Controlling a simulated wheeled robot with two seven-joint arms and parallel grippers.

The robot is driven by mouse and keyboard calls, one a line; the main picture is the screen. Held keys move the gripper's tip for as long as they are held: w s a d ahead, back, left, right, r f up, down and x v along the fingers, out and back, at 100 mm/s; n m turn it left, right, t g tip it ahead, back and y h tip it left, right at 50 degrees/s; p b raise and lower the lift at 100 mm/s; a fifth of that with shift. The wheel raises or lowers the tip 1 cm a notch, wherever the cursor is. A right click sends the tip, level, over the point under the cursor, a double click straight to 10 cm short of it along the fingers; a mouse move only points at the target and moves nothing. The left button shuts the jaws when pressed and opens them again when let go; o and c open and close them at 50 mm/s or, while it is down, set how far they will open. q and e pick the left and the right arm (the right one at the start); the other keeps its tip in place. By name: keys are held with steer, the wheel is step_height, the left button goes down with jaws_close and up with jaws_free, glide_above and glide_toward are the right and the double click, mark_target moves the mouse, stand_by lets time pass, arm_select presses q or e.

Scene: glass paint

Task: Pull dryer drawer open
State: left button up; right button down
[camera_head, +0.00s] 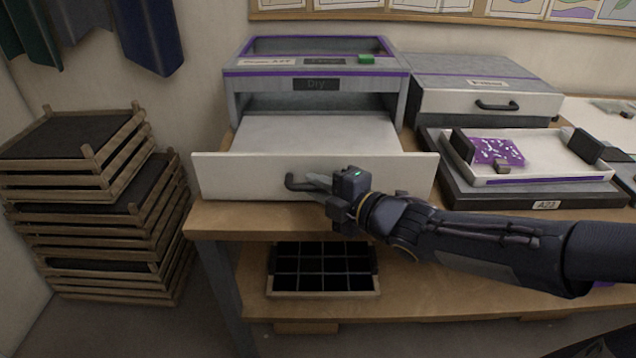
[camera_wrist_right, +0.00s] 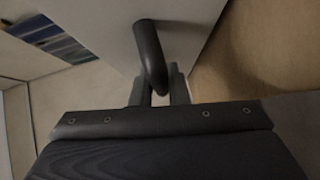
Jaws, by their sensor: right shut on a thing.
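The dryer (camera_head: 318,75) is a grey box with purple trim on the wooden bench. Its white drawer (camera_head: 240,178) is pulled out toward me, with the flat inner surface showing behind the front panel. A dark bar handle (camera_head: 296,183) is on the drawer front. My right gripper (camera_head: 322,184) is shut on the handle, and its wrist hides the handle's right part. In the right wrist view the handle (camera_wrist_right: 150,58) runs down between the two fingers (camera_wrist_right: 160,90). My left gripper is not in view.
A grey case with a handle (camera_head: 485,88) stands right of the dryer. A tray (camera_head: 530,180) with a purple patterned piece (camera_head: 497,151) lies in front of it. Wooden racks (camera_head: 85,205) are stacked at left. A divided box (camera_head: 323,270) sits on the lower shelf.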

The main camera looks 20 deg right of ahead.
steer(key=shift+s+a, duration=0.15)
steer(key=shift+s, duration=0.4)
steer(key=c, duration=1.7)
jaws_free()
steer(key=p+v, duration=0.2)
steer(key=v, duration=0.5)
steer(key=shift+s+d+p, duration=0.25)
steer(key=shift+s+p, duration=0.1)
steer(key=shift+d, duration=0.1)
